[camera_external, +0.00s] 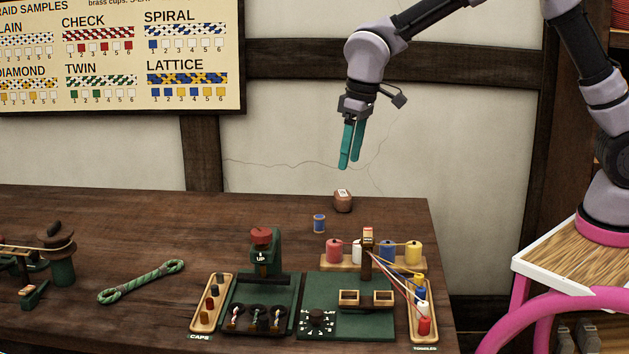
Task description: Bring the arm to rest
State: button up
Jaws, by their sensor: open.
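My gripper (350,146) hangs in the air above the back right part of the dark wooden table (140,225), its two teal fingers pointing down. It is open and nothing shows between the fingers. My arm reaches in from the upper right and bends down at the wrist. A small round brown object with a pale top (343,203) sits on the table below the fingertips, apart from them.
A blue spool (319,224) stands alone. A green rope piece (141,283) lies left. The table's back left is clear.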

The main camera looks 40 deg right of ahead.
jog(key=s+d+r+m+t+y, duration=0.1)
jog(key=s+d+r+m, duration=0.15)
jog(key=d+r, duration=0.65)
jog(key=s+d+r+m+t, duration=0.1)
jog(key=s+d+r+m, duration=0.15)
jog(key=d+r, duration=0.65)
jog(key=s+d+m+t, duration=0.4)
jog(key=s+d, duration=1.2)
jog(key=d, duration=0.1)
jog(key=shift+s+d+f, duration=0.2)
jog(key=shift+s+d, duration=0.1)
jog(key=shift+d, duration=0.05)
